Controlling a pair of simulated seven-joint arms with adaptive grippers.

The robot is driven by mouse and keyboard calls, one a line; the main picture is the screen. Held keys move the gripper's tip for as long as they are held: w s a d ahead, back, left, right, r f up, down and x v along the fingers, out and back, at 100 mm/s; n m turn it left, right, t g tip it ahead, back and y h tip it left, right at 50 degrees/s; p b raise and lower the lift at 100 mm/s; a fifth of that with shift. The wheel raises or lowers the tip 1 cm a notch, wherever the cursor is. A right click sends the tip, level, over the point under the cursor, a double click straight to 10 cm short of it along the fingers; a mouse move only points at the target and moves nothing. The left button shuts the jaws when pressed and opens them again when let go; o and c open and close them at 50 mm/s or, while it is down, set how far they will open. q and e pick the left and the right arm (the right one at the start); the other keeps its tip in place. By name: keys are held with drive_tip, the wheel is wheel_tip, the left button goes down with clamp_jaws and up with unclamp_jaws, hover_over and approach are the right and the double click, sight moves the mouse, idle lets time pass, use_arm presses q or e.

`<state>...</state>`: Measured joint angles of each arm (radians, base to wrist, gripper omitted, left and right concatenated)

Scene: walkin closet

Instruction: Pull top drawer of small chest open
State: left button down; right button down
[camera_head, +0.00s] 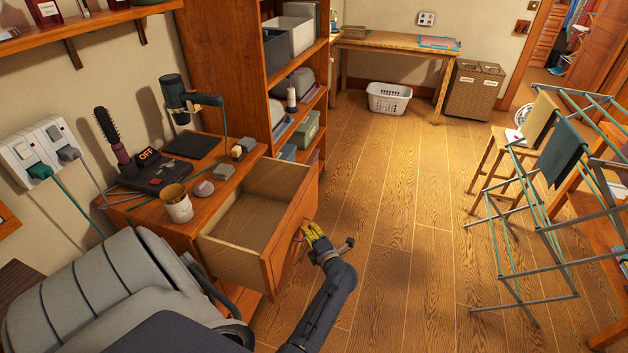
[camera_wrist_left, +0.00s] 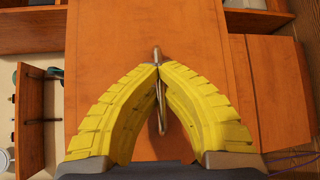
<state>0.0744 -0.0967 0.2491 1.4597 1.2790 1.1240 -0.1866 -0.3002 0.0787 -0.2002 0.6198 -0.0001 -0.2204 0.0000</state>
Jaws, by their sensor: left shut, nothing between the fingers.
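The small wooden chest (camera_head: 228,186) stands against the left wall. Its top drawer (camera_head: 290,228) is pulled well out, and its inside looks empty. My left gripper (camera_head: 312,228) has yellow fingers and is at the front face of this drawer. In the left wrist view, the fingertips of the left gripper (camera_wrist_left: 158,67) meet at the thin metal drawer handle (camera_wrist_left: 162,122). Part of the handle shows in the gap behind the closed tips, in front of the orange wooden drawer front (camera_wrist_left: 108,40). The jaws are closed without gripping anything. My right gripper is not in view.
A grey rounded object (camera_head: 100,285) fills the lower left. A drying rack (camera_head: 545,230) stands at right. Wooden floor (camera_head: 405,215) between is clear.

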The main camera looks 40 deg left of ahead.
use_arm(q)
drive_tip(key=shift+d, duration=0.1)
drive_tip(key=c, duration=2.2)
unclamp_jaws()
drive_tip(key=shift+f, duration=0.1)
drive_tip(key=c, duration=1.8)
unclamp_jaws()
